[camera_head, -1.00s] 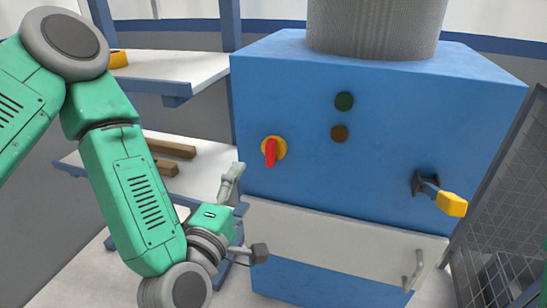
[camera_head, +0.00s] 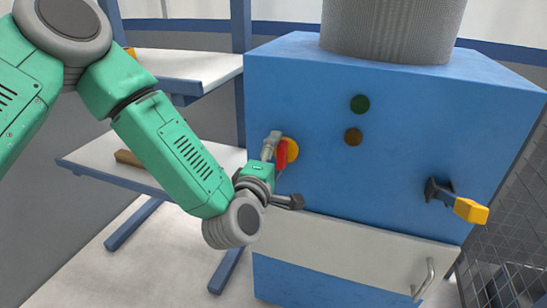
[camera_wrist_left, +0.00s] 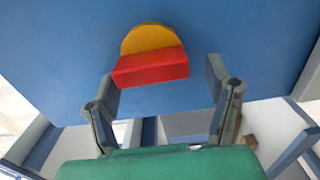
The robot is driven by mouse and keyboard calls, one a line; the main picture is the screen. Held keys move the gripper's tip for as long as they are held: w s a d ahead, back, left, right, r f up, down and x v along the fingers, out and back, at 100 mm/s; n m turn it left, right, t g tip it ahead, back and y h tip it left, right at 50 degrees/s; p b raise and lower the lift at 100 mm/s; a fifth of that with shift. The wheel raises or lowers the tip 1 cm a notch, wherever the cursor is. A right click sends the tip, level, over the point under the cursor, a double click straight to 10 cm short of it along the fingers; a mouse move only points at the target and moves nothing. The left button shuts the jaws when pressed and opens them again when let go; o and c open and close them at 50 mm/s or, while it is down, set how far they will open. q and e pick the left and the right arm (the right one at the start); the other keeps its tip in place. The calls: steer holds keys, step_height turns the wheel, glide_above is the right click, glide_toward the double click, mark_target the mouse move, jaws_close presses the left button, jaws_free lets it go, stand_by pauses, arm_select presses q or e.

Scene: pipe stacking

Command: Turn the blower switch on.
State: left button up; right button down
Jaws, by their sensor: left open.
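The blower switch is a red handle (camera_head: 282,154) on a yellow round base (camera_head: 292,150), on the front of a blue cabinet (camera_head: 420,130). In the head view the red handle stands close to upright, tilted slightly. My left gripper (camera_head: 284,172) is open right in front of the switch. In the left wrist view the red handle (camera_wrist_left: 151,66) lies across the picture above and between the two fingertips, with the yellow base (camera_wrist_left: 149,38) behind it. The fingers (camera_wrist_left: 164,75) look apart from the handle. My right gripper is not in view.
A green button (camera_head: 359,104) and a brown button (camera_head: 353,137) sit right of the switch. A yellow-ended lever (camera_head: 470,211) sticks out farther right. A pale drawer front (camera_head: 370,248) with a handle is below. Shelves (camera_head: 120,168) stand left, a mesh fence right.

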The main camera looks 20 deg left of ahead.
mark_target(291, 152)
arm_select(q)
steer(key=d, duration=0.2)
steer(key=shift+d+r, duration=0.2)
steer(key=shift+d, duration=0.1)
steer(key=c, duration=0.7)
steer(key=shift+d, duration=0.25)
steer(key=c, duration=0.5)
steer(key=shift+o, duration=0.2)
steer(key=shift+a+f, duration=0.1)
steer(key=shift+a, duration=0.95)
steer(key=shift+d, duration=0.1)
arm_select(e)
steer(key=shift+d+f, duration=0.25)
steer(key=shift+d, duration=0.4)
arm_select(q)
steer(key=shift+d, duration=0.15)
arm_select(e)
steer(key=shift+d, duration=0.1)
